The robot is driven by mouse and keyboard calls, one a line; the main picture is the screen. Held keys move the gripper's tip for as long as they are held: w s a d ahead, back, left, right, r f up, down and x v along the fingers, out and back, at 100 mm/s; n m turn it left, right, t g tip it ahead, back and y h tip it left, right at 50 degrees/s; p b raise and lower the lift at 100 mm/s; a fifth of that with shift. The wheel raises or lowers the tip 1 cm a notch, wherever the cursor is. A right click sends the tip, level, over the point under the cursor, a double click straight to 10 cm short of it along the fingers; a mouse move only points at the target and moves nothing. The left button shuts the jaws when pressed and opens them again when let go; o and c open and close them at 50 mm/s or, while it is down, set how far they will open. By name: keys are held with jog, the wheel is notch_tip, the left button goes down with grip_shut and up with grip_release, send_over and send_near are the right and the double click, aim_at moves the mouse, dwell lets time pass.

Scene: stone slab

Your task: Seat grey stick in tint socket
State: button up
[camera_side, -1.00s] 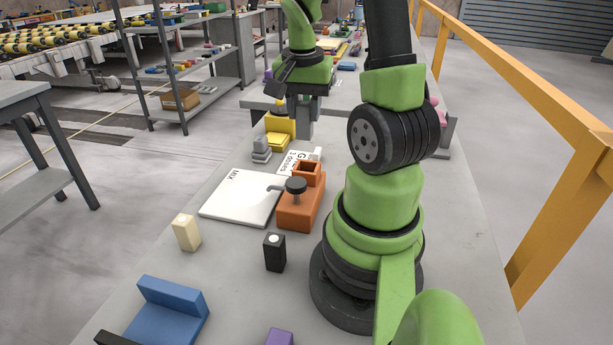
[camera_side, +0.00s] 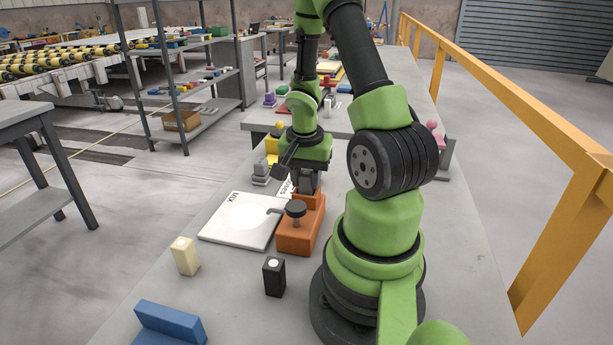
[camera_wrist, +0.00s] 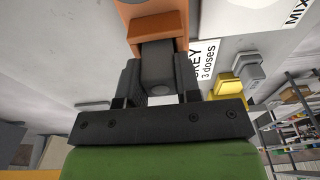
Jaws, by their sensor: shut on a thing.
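The grey stick (camera_wrist: 157,65) is between the fingers of my gripper (camera_wrist: 158,85) in the wrist view. In the side view my gripper (camera_side: 307,178) is low over the back of the orange block (camera_side: 295,235), where its square socket (camera_side: 313,201) is. The stick's lower end meets the socket's orange rim (camera_wrist: 155,27), also in the wrist view. The fingers hide part of the stick, and I cannot tell how deep it sits. A black knob with a spout (camera_side: 296,208) stands on the front of the block.
A white MIX board (camera_side: 235,235) lies left of the block. A card reading "3 doses" (camera_wrist: 207,62) lies beside the socket. Grey blocks (camera_side: 261,172) and yellow blocks stand behind. A cream block (camera_side: 185,256) and a black block (camera_side: 274,276) stand in front.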

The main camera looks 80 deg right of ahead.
jog(key=shift+f, duration=0.2)
jog(key=o, duration=1)
jog(key=shift+r, duration=0.2)
notch_tip(320, 180, up, 12)
jog(key=a, duration=0.1)
jog(key=a+r+n+t+y, duration=0.1)
jog(key=a+r+n+t, duration=0.2)
jog(key=a, duration=0.7)
jog(key=a+r+n+t+y, duration=0.2)
jog(key=a+r+n+t, duration=0.2)
jog(key=a+r+n, duration=0.3)
jog(key=a+n, duration=0.4)
jog(key=shift+s+a+r, duration=0.1)
